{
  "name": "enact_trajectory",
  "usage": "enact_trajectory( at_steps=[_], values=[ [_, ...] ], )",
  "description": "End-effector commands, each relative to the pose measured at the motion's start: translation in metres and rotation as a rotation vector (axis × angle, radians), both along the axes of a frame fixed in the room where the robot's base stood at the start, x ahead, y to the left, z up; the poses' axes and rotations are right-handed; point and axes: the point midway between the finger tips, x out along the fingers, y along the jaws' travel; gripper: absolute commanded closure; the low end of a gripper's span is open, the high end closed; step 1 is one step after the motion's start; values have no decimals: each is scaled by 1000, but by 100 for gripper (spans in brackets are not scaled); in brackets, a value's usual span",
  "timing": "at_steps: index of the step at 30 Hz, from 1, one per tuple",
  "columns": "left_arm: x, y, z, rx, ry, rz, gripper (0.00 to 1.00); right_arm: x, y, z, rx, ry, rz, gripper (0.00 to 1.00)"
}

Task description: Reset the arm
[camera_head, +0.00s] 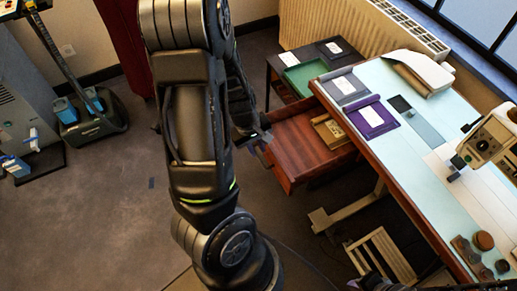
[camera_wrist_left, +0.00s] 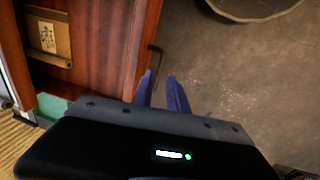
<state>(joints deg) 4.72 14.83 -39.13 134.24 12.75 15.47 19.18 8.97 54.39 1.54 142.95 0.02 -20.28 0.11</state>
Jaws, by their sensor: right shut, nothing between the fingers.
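My left arm comes down through the middle of the head view. My left gripper (camera_head: 262,141) is beside the front of the pulled-out reddish-brown drawer (camera_head: 290,145). In the left wrist view its two bluish fingers (camera_wrist_left: 162,76) are apart with nothing between them, close to the drawer front (camera_wrist_left: 140,45) and its dark handle (camera_wrist_left: 154,60). Whether they touch the handle I cannot tell. My right gripper (camera_head: 360,284) is at the bottom edge of the head view, mostly cut off, shut and empty.
A wooden slatted stool (camera_head: 380,257) stands below.

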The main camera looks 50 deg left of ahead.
Motion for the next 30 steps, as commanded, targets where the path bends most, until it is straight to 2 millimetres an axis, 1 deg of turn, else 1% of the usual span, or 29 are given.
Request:
enact_trajectory(
  at_steps=[2,18,21,23,26,29,30],
  values=[
    [-1,0,4,-1,0,0,81,0,0,2,-1,1,-1,100],
    [-1,0,3,0,0,1,81,0,0,1,-1,1,-1,100],
    [-1,-2,1,3,5,-12,81,0,0,1,-1,1,-1,100],
    [-2,-7,-5,8,13,-39,81,0,0,1,-1,1,-1,100],
    [-4,-23,-24,25,40,-133,81,0,0,1,-1,1,-1,100],
    [-10,-54,-54,36,71,-286,81,0,0,1,-1,1,-1,100],
    [-14,-70,-68,35,81,-358,81,0,0,1,-1,1,-1,100]
  ],
)
